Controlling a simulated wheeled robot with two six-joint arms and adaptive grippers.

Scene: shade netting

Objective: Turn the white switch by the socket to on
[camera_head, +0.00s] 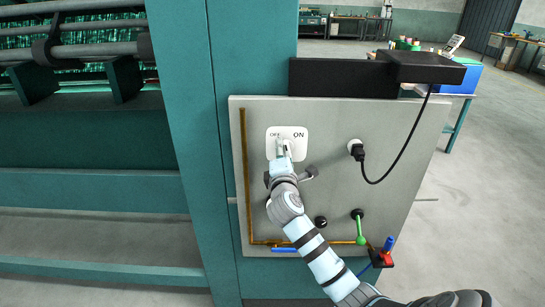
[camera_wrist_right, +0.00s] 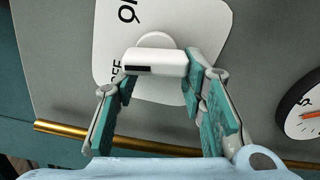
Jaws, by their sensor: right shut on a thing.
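The white switch plate (camera_head: 299,147) is on the upper left of the grey panel, with OFF printed on its left and ON on its right. In the right wrist view the plate (camera_wrist_right: 200,22) carries a white bar-shaped knob (camera_wrist_right: 170,61) with a dark mark at one end. My right gripper (camera_head: 283,151) reaches up from below, and its teal-padded fingers (camera_wrist_right: 158,76) are shut on the knob from both sides. In the head view the gripper hides most of the knob, so its exact angle is unclear. My left gripper is not in view.
The white socket (camera_head: 353,144) holds a black plug (camera_head: 358,154) whose cable runs up to a black box (camera_head: 422,67). A brass pipe (camera_head: 245,180), a green-handled valve (camera_head: 360,229) and a red-and-blue fitting (camera_head: 384,255) are on the panel. A gauge (camera_wrist_right: 301,108) lies right of the gripper.

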